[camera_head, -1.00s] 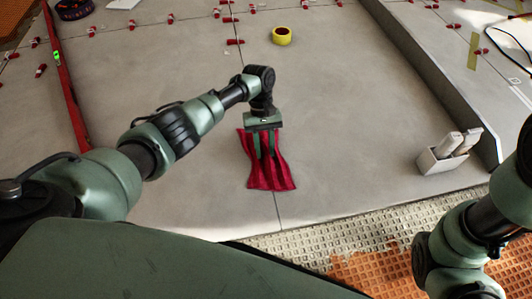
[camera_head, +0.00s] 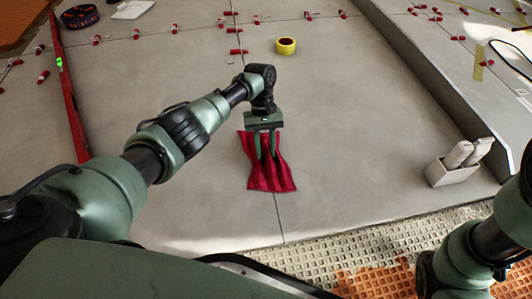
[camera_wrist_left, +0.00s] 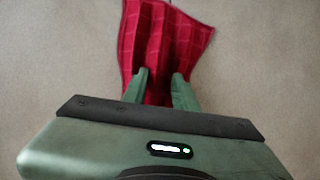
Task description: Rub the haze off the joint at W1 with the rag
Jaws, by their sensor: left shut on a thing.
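A red rag (camera_head: 268,178) lies against the grey tile floor in the head view, over the line of a tile joint (camera_head: 278,218) that shows below it. My left gripper (camera_head: 265,153) points down at the rag and is shut on its upper part. In the left wrist view the rag (camera_wrist_left: 163,35) spreads out beyond the two green fingers (camera_wrist_left: 160,88). The rag covers the stretch of joint under it, so I cannot see any haze there. No W1 label can be read. My right gripper is out of view; only part of my right arm shows at the lower right.
A white box with bottles (camera_head: 452,174) stands at the right by a raised edge (camera_head: 425,75). A red level (camera_head: 68,95) lies at the left. Several red clips (camera_head: 237,51) line the far joints.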

